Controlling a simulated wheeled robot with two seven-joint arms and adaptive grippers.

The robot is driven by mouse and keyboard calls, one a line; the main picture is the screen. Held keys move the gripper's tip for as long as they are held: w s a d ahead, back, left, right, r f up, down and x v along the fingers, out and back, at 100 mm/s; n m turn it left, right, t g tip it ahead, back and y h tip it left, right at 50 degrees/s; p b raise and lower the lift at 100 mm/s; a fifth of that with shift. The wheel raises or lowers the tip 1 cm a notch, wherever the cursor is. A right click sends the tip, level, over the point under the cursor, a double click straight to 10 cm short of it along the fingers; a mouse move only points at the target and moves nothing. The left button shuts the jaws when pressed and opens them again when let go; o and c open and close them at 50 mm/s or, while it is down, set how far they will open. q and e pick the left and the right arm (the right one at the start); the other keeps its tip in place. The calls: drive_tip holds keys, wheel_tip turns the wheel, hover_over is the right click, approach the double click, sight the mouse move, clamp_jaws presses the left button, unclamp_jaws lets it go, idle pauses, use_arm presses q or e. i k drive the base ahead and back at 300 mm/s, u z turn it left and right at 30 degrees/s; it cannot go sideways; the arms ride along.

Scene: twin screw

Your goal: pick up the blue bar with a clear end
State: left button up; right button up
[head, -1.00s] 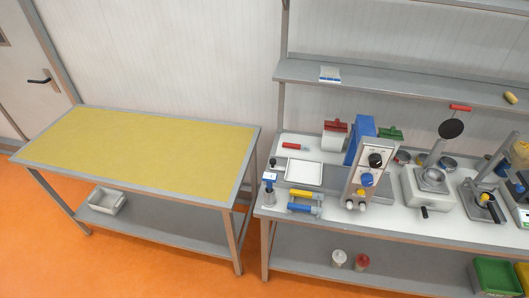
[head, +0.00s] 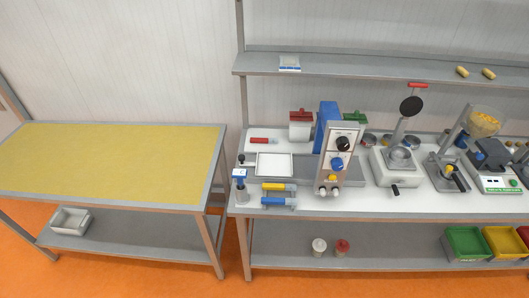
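A blue bar (head: 276,202) with a pale, greyish end on its right lies near the front left edge of the white-topped bench (head: 310,208). A yellow bar (head: 275,186) with a similar pale end lies just behind it, roughly parallel. A red bar (head: 261,140) lies farther back on the left of the same bench. The pale ends are too small to tell how clear they are. Neither of my grippers shows in the head view.
A shelf (head: 370,67) runs above the bench. The yellow-topped table (head: 110,160) at left is bare.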

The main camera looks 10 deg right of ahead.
sight(263, 200)
drive_tip(key=u, duration=1.55)
drive_tip(key=i, duration=1.75)
drive_tip(key=z, duration=2.65)
drive_tip(key=i, duration=0.3)
drive_tip(key=u, duration=0.1)
